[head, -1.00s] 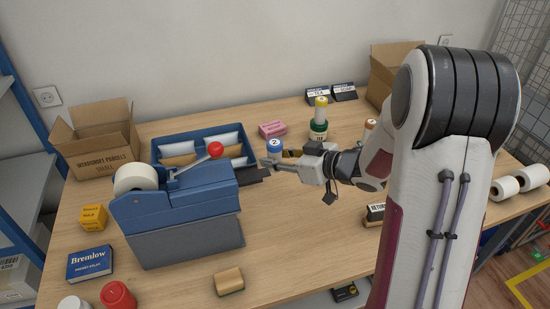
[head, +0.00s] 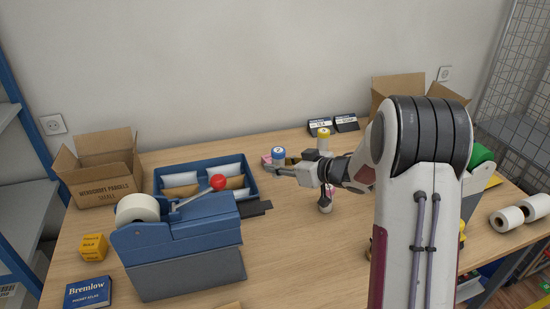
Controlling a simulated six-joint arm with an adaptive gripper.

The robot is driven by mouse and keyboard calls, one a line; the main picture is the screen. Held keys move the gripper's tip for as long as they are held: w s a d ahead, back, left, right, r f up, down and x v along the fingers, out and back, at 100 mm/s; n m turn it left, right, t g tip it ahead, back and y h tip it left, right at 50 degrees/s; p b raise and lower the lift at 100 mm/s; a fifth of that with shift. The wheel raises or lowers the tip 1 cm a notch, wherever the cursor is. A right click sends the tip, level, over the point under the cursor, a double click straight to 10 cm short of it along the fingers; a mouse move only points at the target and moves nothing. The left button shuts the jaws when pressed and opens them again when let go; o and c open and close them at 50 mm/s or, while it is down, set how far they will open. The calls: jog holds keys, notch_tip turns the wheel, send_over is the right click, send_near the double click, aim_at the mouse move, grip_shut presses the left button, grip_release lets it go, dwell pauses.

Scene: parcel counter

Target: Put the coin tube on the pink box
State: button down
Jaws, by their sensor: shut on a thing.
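My gripper (head: 283,169) is shut on the blue-capped coin tube (head: 279,155), which is marked 2 on top. The tube stands upright in the fingers, and the fingers hide its lower part. The pink box (head: 265,158) is just behind and left of the tube in the head view, with only a small part of it showing. I cannot tell whether the tube is above the box or in front of it, or whether they touch.
The blue tape dispenser (head: 185,225) and the blue tray (head: 250,183) with envelopes are on the left. Two black signs (head: 346,122) stand behind.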

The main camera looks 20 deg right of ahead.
jog(key=w+d+r+m+h, duration=0.1)
jog(key=w+d+r, duration=0.1)
jog(key=w, duration=0.7)
jog(key=w+d+r+m+t+h, duration=0.1)
jog(key=w+d, duration=0.1)
jog(key=w, duration=0.7)
jog(key=shift+d+r+m+h, duration=0.2)
jog(key=shift+r+m+h, duration=0.15)
jog(key=shift+m+h, duration=0.05)
jog(key=shift+f, duration=0.1)
jog(key=shift+f, duration=3.05)
jog(key=shift+f, duration=0.1)
jog(key=shift+s+f, duration=0.1)
jog(key=shift+f, duration=1.7)
jog(key=shift+f, duration=0.1)
